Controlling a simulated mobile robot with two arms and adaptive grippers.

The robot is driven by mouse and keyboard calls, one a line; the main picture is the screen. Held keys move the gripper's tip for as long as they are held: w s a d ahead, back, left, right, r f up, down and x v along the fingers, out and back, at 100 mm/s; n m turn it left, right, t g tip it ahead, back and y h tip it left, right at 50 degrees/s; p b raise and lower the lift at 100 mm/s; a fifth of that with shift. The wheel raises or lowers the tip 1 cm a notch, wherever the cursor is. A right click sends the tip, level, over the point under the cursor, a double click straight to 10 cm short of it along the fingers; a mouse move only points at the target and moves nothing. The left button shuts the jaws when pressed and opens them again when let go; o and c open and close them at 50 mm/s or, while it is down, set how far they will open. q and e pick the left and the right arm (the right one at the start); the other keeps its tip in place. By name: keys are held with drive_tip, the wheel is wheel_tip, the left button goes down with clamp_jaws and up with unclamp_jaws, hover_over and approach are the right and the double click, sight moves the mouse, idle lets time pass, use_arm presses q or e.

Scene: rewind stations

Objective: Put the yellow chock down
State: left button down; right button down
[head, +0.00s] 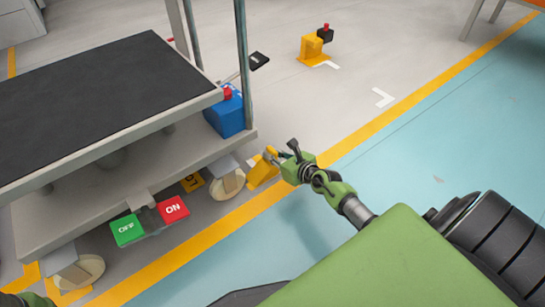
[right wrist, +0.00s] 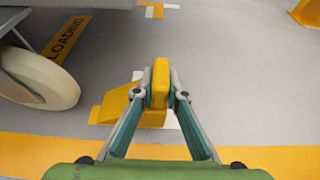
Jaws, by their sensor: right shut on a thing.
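The yellow chock (head: 262,173) is at the yellow floor line, beside the cart's near right wheel (head: 228,184). My right gripper (head: 275,156) is shut on it. In the right wrist view, the fingers (right wrist: 161,97) close on the upright yellow grip of the chock (right wrist: 126,103), whose sloped body points left toward the wheel (right wrist: 38,78). The chock is apart from the wheel and looks at or very near floor level; I cannot tell whether it touches. Only a green and dark bit of my left arm shows at the bottom left; its jaws cannot be made out.
The cart (head: 125,172) fills the left, with a blue box (head: 228,115) on its lower shelf and green OFF and red ON pedals (head: 172,209) below. Grey floor between is mostly clear, with white corner marks.

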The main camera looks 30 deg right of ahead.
drive_tip(key=c, duration=2.4)
unclamp_jaws()
drive_tip(key=shift+f, duration=0.15)
drive_tip(key=shift+c, duration=0.2)
drive_tip(key=o, duration=0.4)
drive_tip(key=shift+s+r, duration=0.2)
drive_tip(key=shift+r, duration=0.15)
drive_tip(key=a+p+v, duration=0.1)
drive_tip(key=p+v, duration=0.5)
drive_tip(key=v, duration=0.5)
drive_tip(key=shift+s+d, duration=0.3)
drive_tip(key=shift+d, duration=0.2)
